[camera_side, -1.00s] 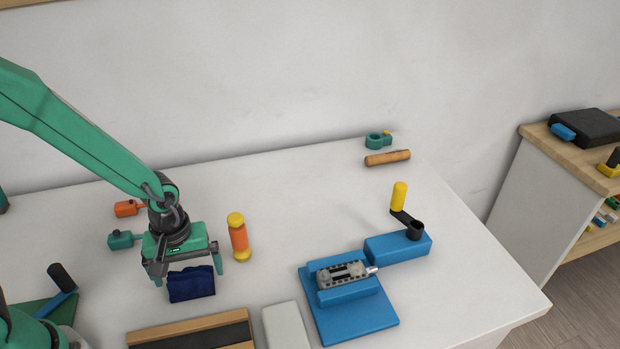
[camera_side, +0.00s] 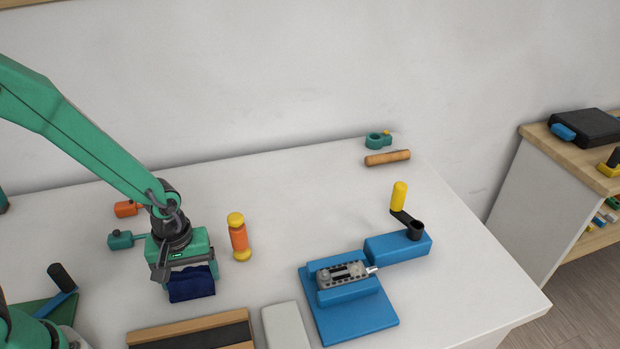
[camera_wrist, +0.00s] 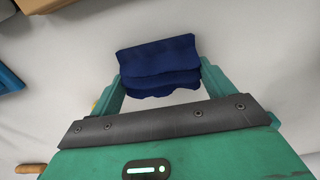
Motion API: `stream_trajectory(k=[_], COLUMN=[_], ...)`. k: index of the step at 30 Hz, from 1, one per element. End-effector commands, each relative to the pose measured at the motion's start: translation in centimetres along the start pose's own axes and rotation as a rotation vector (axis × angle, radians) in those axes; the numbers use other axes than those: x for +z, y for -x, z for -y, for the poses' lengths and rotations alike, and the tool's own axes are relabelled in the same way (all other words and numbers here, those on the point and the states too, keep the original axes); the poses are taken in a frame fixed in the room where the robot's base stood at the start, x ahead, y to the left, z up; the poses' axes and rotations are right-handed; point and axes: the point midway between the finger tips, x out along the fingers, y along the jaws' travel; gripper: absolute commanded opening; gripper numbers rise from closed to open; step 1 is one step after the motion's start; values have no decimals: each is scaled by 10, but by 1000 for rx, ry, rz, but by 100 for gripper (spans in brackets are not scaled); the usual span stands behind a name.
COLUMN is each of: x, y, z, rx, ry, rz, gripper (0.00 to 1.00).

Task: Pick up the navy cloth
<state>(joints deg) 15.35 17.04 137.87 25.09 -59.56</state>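The navy cloth (camera_side: 192,288) is a folded dark blue bundle on the white table, below my gripper (camera_side: 190,274) in the side view. In the wrist view the cloth (camera_wrist: 158,62) lies between the tips of my gripper (camera_wrist: 162,72), one finger against each side of it. My gripper is shut on the cloth. The cloth looks to be still at table height. In the side view its rear part is hidden by the gripper.
Orange (camera_side: 127,208) and teal (camera_side: 121,240) tools lie behind left. A wood-edged tray (camera_side: 232,319), grey block (camera_side: 286,326) and blue vise (camera_side: 350,308) are in front and right. The table's back middle is clear.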

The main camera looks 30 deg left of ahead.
Motion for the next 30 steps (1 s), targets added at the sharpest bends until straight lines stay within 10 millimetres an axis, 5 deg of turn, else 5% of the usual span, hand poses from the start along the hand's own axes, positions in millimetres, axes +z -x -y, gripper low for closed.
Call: stream_trajectory(k=[14, 27, 30], x=[0, 0, 13], y=[5, 41, 49], z=[0, -1, -1], rx=[1, 4, 3], ry=[0, 0, -6], rz=[0, -2, -2], gripper=[58, 58, 58])
